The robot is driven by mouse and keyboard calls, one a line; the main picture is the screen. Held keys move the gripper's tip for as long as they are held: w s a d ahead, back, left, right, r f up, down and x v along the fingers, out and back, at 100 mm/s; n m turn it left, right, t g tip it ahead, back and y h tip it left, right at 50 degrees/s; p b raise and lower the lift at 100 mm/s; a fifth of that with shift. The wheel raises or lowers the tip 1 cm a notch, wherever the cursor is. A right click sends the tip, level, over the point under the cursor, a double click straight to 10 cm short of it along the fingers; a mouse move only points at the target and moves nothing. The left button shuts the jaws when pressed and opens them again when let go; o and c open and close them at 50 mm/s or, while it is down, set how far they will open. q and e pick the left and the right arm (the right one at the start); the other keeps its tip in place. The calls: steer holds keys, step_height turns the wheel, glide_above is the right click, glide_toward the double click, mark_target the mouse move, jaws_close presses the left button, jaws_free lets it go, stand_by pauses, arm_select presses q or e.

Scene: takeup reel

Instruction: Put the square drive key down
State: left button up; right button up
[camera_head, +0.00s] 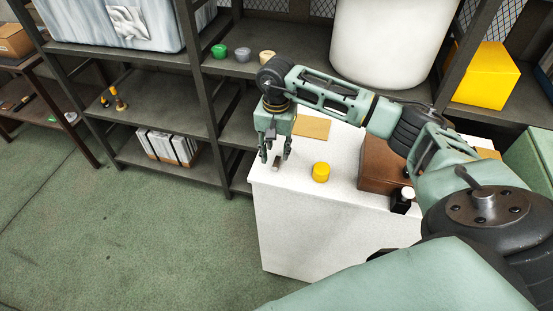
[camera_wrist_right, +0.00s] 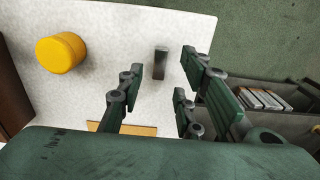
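The square drive key (camera_wrist_right: 161,62) is a small dark grey bar in the right wrist view. It appears to stand or lie on the white tabletop (camera_wrist_right: 115,50), close to the table's edge. My right gripper (camera_head: 276,157) points down over the near left corner of the white table in the head view. Its fingers are spread apart; in the wrist view the key shows in the gap (camera_wrist_right: 160,75) just past the fingertips, touching none that I can see. In the head view the key (camera_head: 276,164) is tiny below the fingers. My left gripper is out of view.
A yellow round piece (camera_head: 321,172) stands on the table right of the gripper. A tan flat piece (camera_head: 312,128) lies behind, and a brown box (camera_head: 384,172) and a black bottle (camera_head: 402,201) stand further right. Dark shelves (camera_head: 160,110) rise behind; green floor is clear at left.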

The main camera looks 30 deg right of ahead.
mark_target(276, 162)
step_height(276, 162, up, 8)
steer(key=b, duration=0.2)
steer(key=shift+r, duration=0.2)
stand_by(0.3)
